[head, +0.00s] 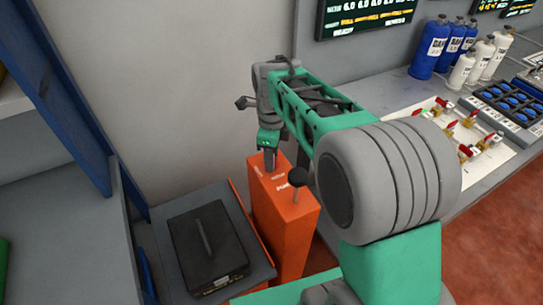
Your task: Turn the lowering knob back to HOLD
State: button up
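An orange pedestal (285,235) stands in the middle of the head view, with small white lettering on its top, too small to read. A black ball-ended handle (300,178) rises at the top's right side. I cannot tell whether this is the lowering knob or which mark it points to. My gripper (270,163) points down over the far left part of the pedestal top, left of and beyond the black handle. Its dark fingers look close together; whether they touch the top or grip anything is hidden.
A black flat case with a handle (207,247) lies on a grey stand (250,235) left of the pedestal. A blue upright frame (75,110) is at the left. The right bench (395,88) carries blue and white bottles (450,45) and red-handled valves (450,133). A grey wall is behind.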

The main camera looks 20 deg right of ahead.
grip_shut()
jog(key=shift+n, duration=0.3)
jog(key=n, duration=0.3)
jog(key=shift+n, duration=0.3)
jog(key=n, duration=0.4)
jog(key=shift+n, duration=0.3)
jog(key=n, duration=0.4)
jog(key=shift+p, duration=0.3)
jog(key=shift+n, duration=2)
